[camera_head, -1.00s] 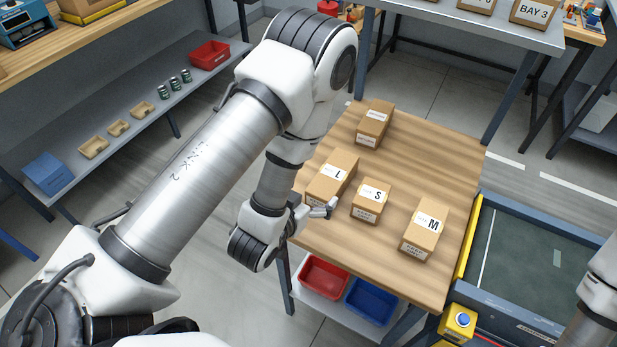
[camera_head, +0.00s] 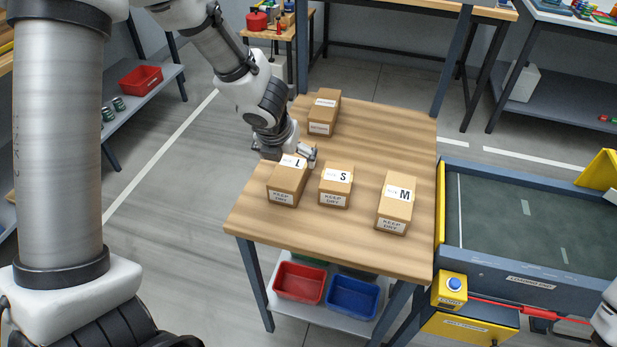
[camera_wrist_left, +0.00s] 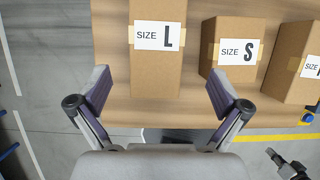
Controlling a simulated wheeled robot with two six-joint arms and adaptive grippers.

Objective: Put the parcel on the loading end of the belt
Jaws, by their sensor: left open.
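Cardboard parcels stand on the wooden table (camera_head: 255,222): size L (camera_head: 286,184), size S (camera_head: 335,188), size M (camera_head: 395,205), and one farther back (camera_head: 323,112) with labels too small to read. My left gripper (camera_head: 308,155) is at the far side of the L and S parcels. In the left wrist view it is open and empty (camera_wrist_left: 160,92), with the L parcel (camera_wrist_left: 157,70) ahead between its fingers. The S parcel shows to the right (camera_wrist_left: 235,60). The belt (camera_head: 535,222) is right of the table, its near frame labelled as the loading end. My right gripper seems partly visible (camera_wrist_left: 285,165).
A yellow box with a blue button (camera_head: 453,286) stands at the belt's near left corner. Red (camera_head: 299,281) and blue (camera_head: 352,296) bins sit on the shelf below the table. The belt surface is empty. The table's front strip is clear.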

